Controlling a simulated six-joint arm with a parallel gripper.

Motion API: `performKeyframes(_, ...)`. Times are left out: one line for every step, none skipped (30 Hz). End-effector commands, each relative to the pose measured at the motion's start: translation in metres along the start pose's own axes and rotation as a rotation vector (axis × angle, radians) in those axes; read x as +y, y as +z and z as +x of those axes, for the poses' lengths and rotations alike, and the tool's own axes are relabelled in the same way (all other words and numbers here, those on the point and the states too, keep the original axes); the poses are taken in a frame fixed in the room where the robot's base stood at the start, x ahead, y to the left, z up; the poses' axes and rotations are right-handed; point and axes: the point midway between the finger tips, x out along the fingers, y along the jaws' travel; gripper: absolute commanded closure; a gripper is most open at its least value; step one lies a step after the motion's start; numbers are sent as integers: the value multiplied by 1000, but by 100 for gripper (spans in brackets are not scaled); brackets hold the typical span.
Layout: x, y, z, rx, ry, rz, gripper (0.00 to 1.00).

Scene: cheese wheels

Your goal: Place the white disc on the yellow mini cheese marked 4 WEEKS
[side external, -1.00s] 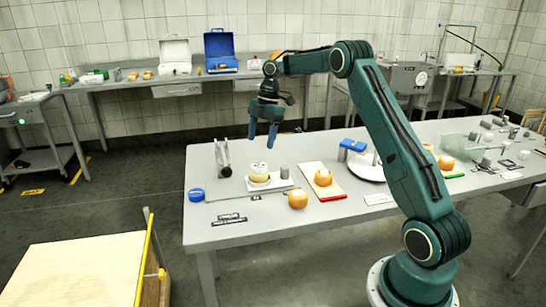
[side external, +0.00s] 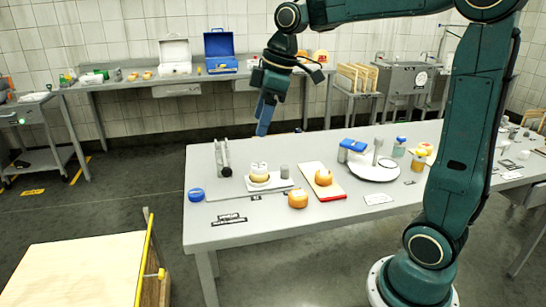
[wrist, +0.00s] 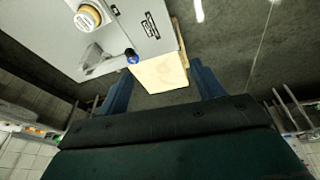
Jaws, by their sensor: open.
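A yellow mini cheese (side external: 259,179) stands in a white tray on the grey table, with a white disc (side external: 258,168) on top of it. In the wrist view the white disc (wrist: 90,14) sits within the cheese's yellow rim near the top left. The 4 WEEKS marking is too small to read. My gripper (side external: 262,132) is above and behind the tray in the side view, clear of disc and cheese. In the wrist view my gripper (wrist: 162,72) has its fingers wide apart with nothing between them.
Orange cheeses (side external: 298,199) stand right of the tray, one on a red-edged board (side external: 334,193). A grey cylinder (side external: 284,171) stands beside the cheese. The table's front is mostly clear.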

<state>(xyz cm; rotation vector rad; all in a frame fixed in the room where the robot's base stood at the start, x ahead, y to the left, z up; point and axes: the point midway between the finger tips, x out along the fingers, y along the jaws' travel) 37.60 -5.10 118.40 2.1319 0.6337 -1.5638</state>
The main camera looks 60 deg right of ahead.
Motion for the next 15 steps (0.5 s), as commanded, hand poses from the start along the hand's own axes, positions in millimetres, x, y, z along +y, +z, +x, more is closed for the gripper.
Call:
performKeyframes(-14,4,-6,8,14,29,33)
performKeyframes(-21,7,-8,11,21,50,33)
performKeyframes(-30,10,-11,17,31,77,33)
performKeyframes(-37,14,-13,21,38,98,33)
performKeyframes(-44,17,-16,26,45,118,33)
performKeyframes(-52,22,-18,32,55,146,33)
performKeyframes(-59,25,-19,37,61,165,33)
performKeyframes(-65,29,-20,42,68,187,33)
performKeyframes(-73,35,-22,49,77,214,33)
performKeyframes(-79,39,-22,55,84,234,33)
performKeyframes(-85,43,-23,60,90,255,33)
performKeyframes(-93,50,-24,68,98,283,33)
performKeyframes(-98,54,-24,74,104,303,33)
performKeyframes(-104,59,-24,81,111,323,33)
performKeyframes(-110,66,-24,90,119,352,33)
